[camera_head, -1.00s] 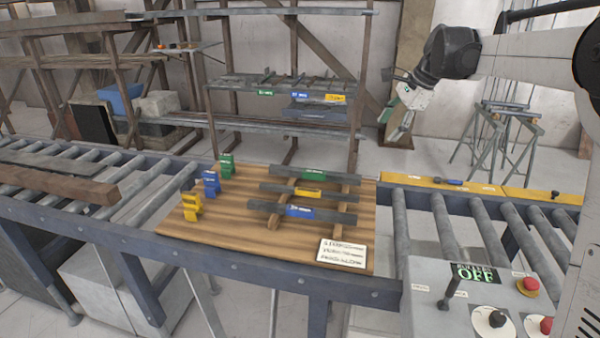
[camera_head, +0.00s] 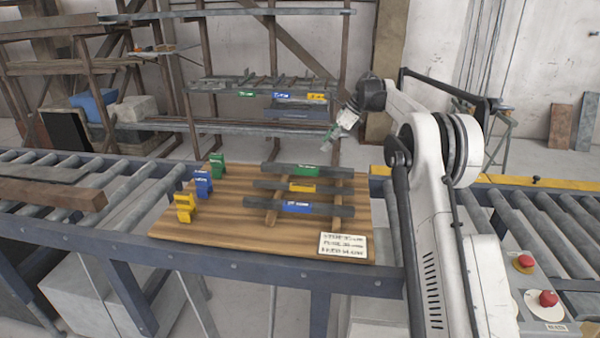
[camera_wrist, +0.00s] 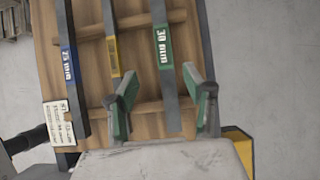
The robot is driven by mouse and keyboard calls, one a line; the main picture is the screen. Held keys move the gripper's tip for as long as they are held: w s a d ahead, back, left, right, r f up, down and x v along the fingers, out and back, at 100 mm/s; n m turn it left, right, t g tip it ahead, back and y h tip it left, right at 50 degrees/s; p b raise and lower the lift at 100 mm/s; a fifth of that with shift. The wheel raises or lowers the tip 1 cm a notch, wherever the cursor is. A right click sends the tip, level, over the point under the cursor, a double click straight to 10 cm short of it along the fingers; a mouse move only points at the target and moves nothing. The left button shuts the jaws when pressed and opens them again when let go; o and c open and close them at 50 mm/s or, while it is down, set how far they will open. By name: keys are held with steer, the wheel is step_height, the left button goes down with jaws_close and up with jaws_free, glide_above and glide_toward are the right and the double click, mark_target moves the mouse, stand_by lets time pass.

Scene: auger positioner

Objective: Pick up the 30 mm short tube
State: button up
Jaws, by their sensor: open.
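The 30 mm tube (camera_head: 345,173) is a dark grey bar with a green label. It lies across two wooden strips at the back of the wooden board (camera_head: 225,235). In the wrist view the tube (camera_wrist: 161,18) shows its "30 mm" label. My gripper (camera_head: 330,140) is above and beyond the back right of the board in the head view. In the wrist view my gripper (camera_wrist: 160,74) is open, with green finger pads. The tube runs between the fingers in the picture, closer to the right one; the gripper looks apart from it and empty.
A yellow-labelled tube (camera_head: 302,188) and a blue-labelled tube (camera_head: 298,207) lie parallel in front. Green (camera_head: 217,165), blue (camera_head: 203,183) and yellow (camera_head: 184,208) blocks stand at the board's left. A shelf rack (camera_head: 270,85) stands behind. Rollers flank the board.

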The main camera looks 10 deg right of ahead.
mark_target(307, 166)
steer(key=p+x, duration=0.1)
steer(key=x, duration=0.7)
steer(key=shift+w+f, duration=0.1)
steer(key=shift+w+p+x, duration=0.15)
steer(key=shift+p+x, duration=0.35)
steer(key=shift+x, duration=0.8)
steer(key=shift+w+p+x, duration=0.15)
steer(key=shift+p+x, duration=0.35)
steer(key=shift+x, duration=0.8)
steer(key=shift+d, duration=0.15)
jaws_close()
